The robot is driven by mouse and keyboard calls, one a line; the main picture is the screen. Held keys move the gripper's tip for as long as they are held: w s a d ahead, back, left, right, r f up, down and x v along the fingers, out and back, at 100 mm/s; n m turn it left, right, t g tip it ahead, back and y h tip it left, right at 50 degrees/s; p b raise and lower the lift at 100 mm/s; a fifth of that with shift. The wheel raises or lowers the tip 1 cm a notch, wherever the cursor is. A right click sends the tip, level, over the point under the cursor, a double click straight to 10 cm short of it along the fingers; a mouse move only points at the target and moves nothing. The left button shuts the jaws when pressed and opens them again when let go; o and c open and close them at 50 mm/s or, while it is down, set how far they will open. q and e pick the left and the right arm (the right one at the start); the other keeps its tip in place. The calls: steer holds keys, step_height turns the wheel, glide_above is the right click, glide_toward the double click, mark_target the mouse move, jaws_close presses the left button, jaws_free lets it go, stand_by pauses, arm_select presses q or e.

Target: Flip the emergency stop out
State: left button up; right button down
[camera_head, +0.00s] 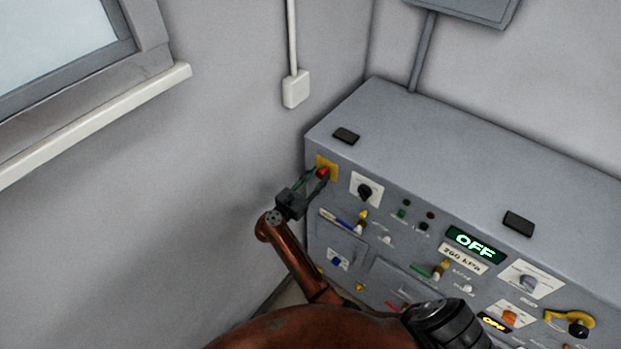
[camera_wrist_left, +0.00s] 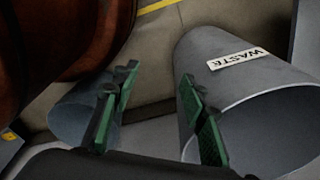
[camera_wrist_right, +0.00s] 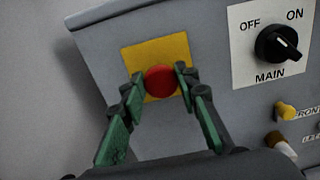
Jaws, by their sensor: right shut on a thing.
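The emergency stop is a red round button (camera_wrist_right: 160,83) on a yellow square plate (camera_wrist_right: 165,50) at the upper left corner of the grey panel; it also shows in the head view (camera_head: 323,172). My right gripper (camera_wrist_right: 159,84) is shut on the red button, one green-padded finger on each side of it. In the head view my right gripper (camera_head: 318,175) reaches the button from the lower left. My left gripper (camera_wrist_left: 155,110) is seen only in its own wrist view, open and empty, its fingers wide apart beside a grey cylinder marked WASTE (camera_wrist_left: 240,100).
The grey console (camera_head: 450,150) carries a black MAIN rotary switch (camera_wrist_right: 278,45) right of the button, several valves, and a green display reading OFF (camera_head: 475,244). A wall with a white box (camera_head: 296,89) stands left. A second grey cylinder (camera_wrist_left: 78,117) is near my left gripper.

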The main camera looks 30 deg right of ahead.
steer(key=shift+a, duration=0.2)
steer(key=c, duration=1.9)
jaws_free()
steer(key=o, duration=0.3)
steer(key=shift+a, duration=0.1)
arm_select(q)
steer(key=shift+a+f, duration=0.1)
steer(key=shift+f, duration=0.15)
arm_select(e)
steer(key=shift+o, duration=0.5)
arm_select(q)
steer(key=shift+s, duration=0.1)
arm_select(e)
steer(key=shift+d, duration=0.2)
